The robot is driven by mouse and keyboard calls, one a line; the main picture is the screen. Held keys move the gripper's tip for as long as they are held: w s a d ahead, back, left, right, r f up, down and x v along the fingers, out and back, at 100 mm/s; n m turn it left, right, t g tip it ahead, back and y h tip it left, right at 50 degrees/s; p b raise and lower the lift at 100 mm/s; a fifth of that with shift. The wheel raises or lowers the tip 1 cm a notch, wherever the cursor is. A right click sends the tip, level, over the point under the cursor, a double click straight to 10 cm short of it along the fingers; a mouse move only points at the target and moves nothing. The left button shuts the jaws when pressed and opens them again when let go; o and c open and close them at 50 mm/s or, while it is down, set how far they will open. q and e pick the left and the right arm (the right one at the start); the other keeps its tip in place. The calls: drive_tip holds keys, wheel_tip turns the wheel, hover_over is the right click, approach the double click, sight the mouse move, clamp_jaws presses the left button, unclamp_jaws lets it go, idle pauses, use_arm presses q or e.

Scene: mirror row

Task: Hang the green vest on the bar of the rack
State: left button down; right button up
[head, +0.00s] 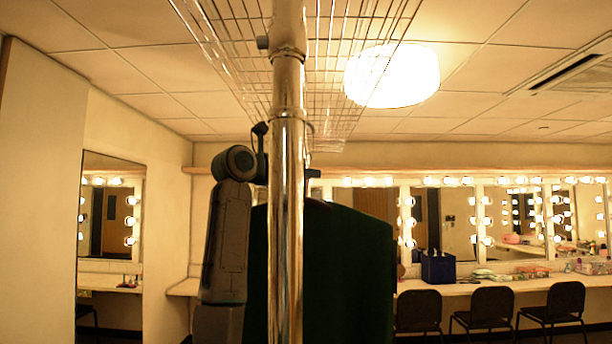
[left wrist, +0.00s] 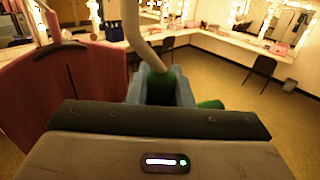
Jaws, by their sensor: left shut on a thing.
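The green vest (head: 348,265) shows in the head view as a large dark green panel hanging behind the chrome post. My left gripper (head: 262,155) is above the vest's upper edge, mostly hidden by the post. In the left wrist view my left gripper (left wrist: 160,92) is shut with green (left wrist: 160,84) between its blue-grey fingers; another green bit (left wrist: 210,104) shows to the right. A pale rod (left wrist: 145,42) rises from there; I cannot tell whether it is part of the rack. The rack's bar is not clear in either view. My right gripper is not in view.
The chrome post (head: 287,200) stands close in front, under a wire shelf (head: 340,50). A red garment (left wrist: 70,95) with a dark hanger (left wrist: 70,65) is at the left wrist view's left. Lit mirrors, a counter (head: 450,287) and black chairs (head: 492,305) are farther back.

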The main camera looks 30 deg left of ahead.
use_arm(q)
drive_tip(key=c, duration=1.4)
unclamp_jaws()
drive_tip(key=shift+o, duration=0.8)
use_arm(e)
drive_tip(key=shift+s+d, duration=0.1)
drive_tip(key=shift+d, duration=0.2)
use_arm(q)
drive_tip(key=o, duration=0.6)
drive_tip(key=shift+o, duration=0.2)
